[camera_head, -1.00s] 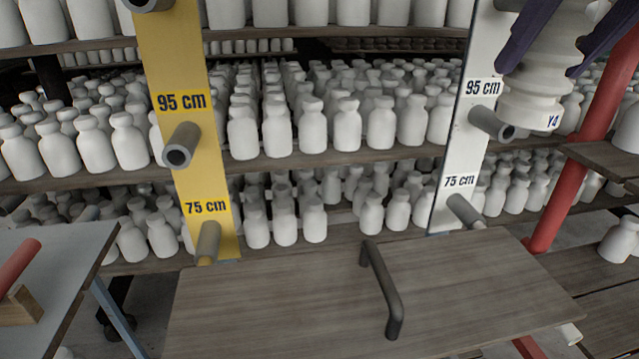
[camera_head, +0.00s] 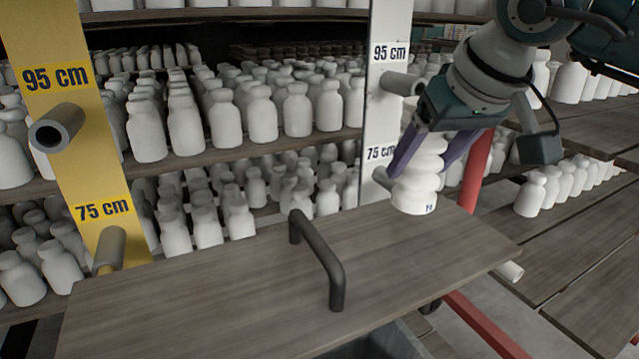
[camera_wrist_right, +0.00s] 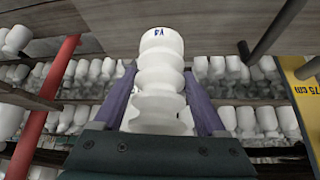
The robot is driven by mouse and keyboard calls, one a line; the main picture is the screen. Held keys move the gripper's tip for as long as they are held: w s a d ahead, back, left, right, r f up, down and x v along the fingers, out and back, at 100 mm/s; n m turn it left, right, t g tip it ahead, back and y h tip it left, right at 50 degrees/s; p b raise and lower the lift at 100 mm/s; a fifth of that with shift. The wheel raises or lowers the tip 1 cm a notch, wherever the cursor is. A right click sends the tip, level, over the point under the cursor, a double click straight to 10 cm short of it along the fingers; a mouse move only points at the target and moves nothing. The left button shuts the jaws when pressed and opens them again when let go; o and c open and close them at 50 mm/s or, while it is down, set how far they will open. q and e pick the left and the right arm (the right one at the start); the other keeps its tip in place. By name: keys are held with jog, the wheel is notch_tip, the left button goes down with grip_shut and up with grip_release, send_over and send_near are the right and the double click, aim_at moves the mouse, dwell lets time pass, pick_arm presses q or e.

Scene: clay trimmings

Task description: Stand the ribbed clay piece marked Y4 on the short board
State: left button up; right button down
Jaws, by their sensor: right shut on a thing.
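The white ribbed clay piece (camera_head: 415,188) hangs upright in my right gripper (camera_head: 420,168), whose purple fingers are shut around its sides. Its blue mark is small in the head view but reads Y4 in the right wrist view, where the piece (camera_wrist_right: 162,82) sits between the fingers (camera_wrist_right: 159,72). The wooden board with a dark handle (camera_head: 300,290) lies in front. The piece's lower end overlaps the far right part of this board in the head view; I cannot tell whether they touch. My left gripper is not in view.
The dark handle (camera_head: 318,258) rises from the middle of the board. A yellow post (camera_head: 60,130) and a white post (camera_head: 385,95) carry pegs and height labels. Shelves of white bottles stand behind. A red post (camera_head: 475,170) stands right of the piece. The board's surface around the handle is bare.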

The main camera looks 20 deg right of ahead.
aim_at(417, 200)
notch_tip(417, 200, down, 6)
jog(key=shift+r+b, duration=0.15)
jog(key=shift+b, duration=0.3)
jog(key=shift+c, duration=1.7)
grip_release()
jog(key=o, duration=0.3)
jog(key=shift+o, duration=0.2)
